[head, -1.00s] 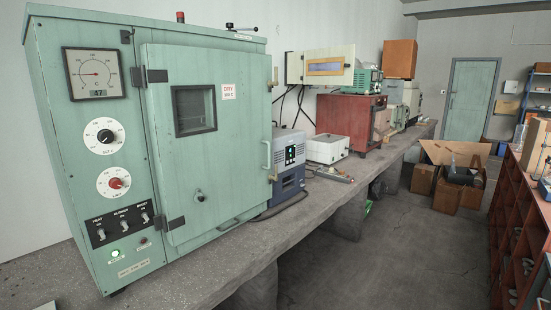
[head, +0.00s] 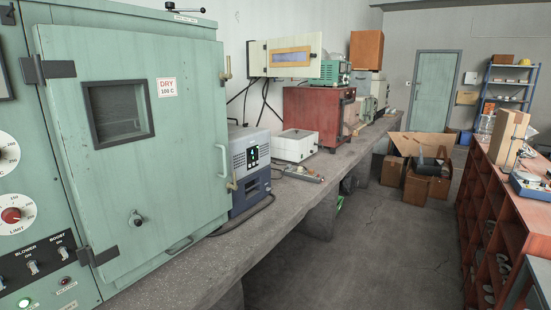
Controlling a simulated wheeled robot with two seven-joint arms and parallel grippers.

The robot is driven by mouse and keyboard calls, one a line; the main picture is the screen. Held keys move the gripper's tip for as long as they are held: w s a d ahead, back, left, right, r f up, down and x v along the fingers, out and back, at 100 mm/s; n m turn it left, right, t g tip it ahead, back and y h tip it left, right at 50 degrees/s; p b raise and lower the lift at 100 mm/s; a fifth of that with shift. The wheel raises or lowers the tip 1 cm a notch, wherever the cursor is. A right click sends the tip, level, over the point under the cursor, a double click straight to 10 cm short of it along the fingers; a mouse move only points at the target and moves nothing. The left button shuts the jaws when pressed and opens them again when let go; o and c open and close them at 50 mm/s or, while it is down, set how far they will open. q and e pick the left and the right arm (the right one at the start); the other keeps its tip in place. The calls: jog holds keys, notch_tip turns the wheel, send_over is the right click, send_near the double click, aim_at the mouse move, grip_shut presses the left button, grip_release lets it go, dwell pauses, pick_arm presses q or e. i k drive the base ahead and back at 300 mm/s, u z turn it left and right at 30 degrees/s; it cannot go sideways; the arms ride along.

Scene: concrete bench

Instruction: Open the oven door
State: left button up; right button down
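The green oven (head: 120,14) fills the left of the head view, standing on the concrete bench. Its door (head: 160,175) looks shut, with hinges at the left, a small dark window (head: 118,112) and a "DRY 100 C" label. A pale vertical handle (head: 223,162) sits at the door's right edge, between two brass-coloured latches. A small round knob (head: 136,218) is low on the door. A second bar (head: 179,246) shows at the door's bottom edge. Neither of my grippers is in view.
The concrete bench (head: 250,237) runs back along the wall. A blue-grey instrument (head: 250,165) stands close to the oven's right side. Farther along are a white box (head: 294,145) and a red cabinet (head: 318,118).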

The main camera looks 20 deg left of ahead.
aim_at(174, 173)
jog(key=z, duration=0.2)
jog(key=i, duration=0.95)
jog(key=u, duration=0.2)
